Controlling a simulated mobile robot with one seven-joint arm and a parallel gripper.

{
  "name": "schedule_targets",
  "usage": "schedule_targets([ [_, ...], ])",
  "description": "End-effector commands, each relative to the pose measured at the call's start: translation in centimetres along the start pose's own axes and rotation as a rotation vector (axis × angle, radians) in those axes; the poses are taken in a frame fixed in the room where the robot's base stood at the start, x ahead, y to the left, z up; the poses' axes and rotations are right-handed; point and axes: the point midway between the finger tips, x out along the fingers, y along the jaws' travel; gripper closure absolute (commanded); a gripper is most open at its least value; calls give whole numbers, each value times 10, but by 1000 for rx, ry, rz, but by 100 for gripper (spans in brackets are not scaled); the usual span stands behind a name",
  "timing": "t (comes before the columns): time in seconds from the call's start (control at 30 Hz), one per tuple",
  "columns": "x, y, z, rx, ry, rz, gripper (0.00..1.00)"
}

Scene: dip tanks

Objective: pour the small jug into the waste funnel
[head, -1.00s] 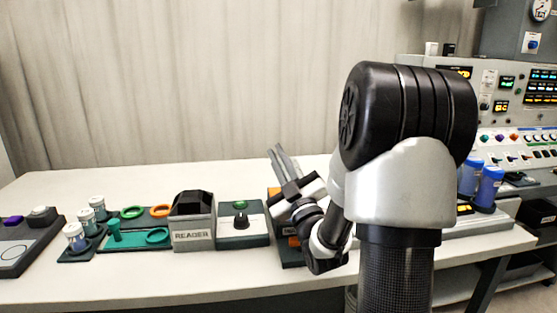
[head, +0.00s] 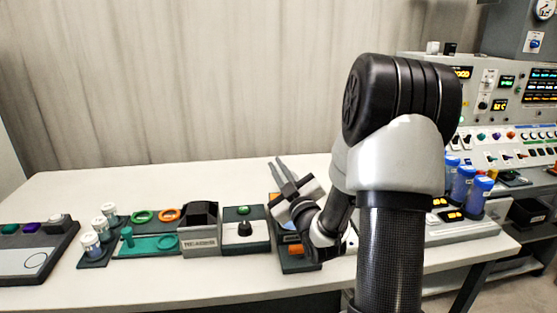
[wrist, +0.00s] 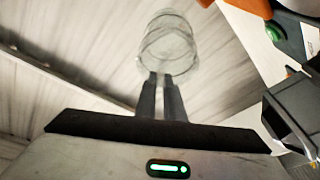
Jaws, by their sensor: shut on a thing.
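A small clear jug (wrist: 168,45) shows in the wrist view as a see-through round vessel with thin outlines. My gripper (wrist: 166,80) is shut on it, with both dark fingers close together at its near side. In the head view my gripper (head: 281,168) is raised over the bench, fingers pointing up and slightly left. The jug cannot be made out there against the pale bench and curtain. Its contents are not clear. I cannot make out a waste funnel for certain in either view.
On the white bench (head: 140,292) stand a grey reader box (head: 199,240), a box with a green button (head: 244,232), a teal tray (head: 150,247) and white-capped vials (head: 92,243). Blue tubes (head: 463,183) stand right of my arm. The bench behind these is clear.

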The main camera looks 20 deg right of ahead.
Motion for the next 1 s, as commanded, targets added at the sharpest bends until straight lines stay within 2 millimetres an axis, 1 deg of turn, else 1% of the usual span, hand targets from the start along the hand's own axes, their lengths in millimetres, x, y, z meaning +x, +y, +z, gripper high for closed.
schedule_targets([
  [0.03,2,3,-4,3,-10,-6,100],
  [0.1,3,4,-4,7,-23,-15,100],
  [0.73,14,4,-1,41,-152,-97,100],
  [1.0,20,5,0,65,-246,-155,100],
])
